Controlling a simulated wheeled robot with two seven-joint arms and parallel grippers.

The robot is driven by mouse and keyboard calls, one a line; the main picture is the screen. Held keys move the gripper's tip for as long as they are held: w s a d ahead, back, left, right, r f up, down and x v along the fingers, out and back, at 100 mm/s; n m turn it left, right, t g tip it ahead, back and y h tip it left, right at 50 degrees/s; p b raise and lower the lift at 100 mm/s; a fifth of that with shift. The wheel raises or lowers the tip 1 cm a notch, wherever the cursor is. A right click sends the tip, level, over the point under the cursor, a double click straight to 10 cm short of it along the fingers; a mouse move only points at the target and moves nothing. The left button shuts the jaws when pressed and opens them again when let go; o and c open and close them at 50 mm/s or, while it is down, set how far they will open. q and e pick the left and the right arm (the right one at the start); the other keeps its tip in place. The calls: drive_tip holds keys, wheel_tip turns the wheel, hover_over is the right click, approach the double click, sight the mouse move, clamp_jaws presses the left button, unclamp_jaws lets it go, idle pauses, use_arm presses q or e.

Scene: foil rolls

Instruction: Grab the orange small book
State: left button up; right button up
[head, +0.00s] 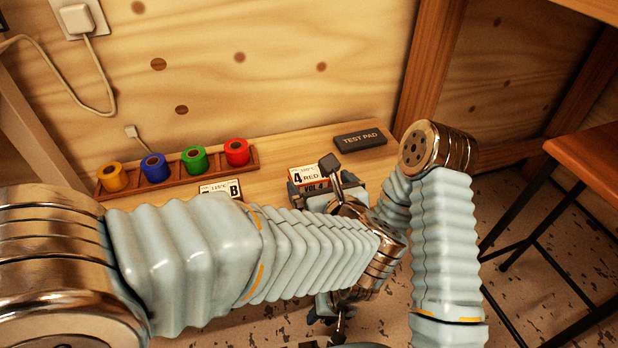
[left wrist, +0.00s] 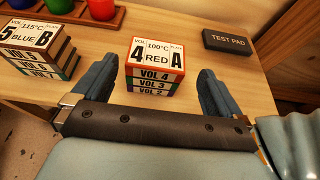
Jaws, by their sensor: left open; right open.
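A stack of small books (left wrist: 153,76) stands on the wooden bench in the left wrist view, spines reading VOL 4, VOL 3 and VOL 2. Its top book (left wrist: 157,51) has a white label reading 4 RED A and a reddish-orange edge. The stack's top (head: 306,175) also shows in the head view, partly hidden by my left gripper (head: 335,185). In the left wrist view my left gripper (left wrist: 155,88) is open and empty, its fingers apart on either side of the stack's near face. My right gripper (head: 332,316) is open, low and mostly hidden behind my left arm.
A second stack (left wrist: 35,50), labelled 5 BLUE B, stands left of the first. A dark TEST PAD block (head: 360,138) lies to the right. A wooden rack (head: 175,176) holds several coloured rolls at the back. A stool (head: 580,165) stands far right.

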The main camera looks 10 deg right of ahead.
sight(311, 176)
use_arm(q)
drive_tip(key=x, duration=0.5)
drive_tip(key=shift+a+f+b, duration=0.1)
drive_tip(key=shift+a+b, duration=0.1)
drive_tip(key=shift+b, duration=0.1)
drive_tip(key=c, duration=0.8)
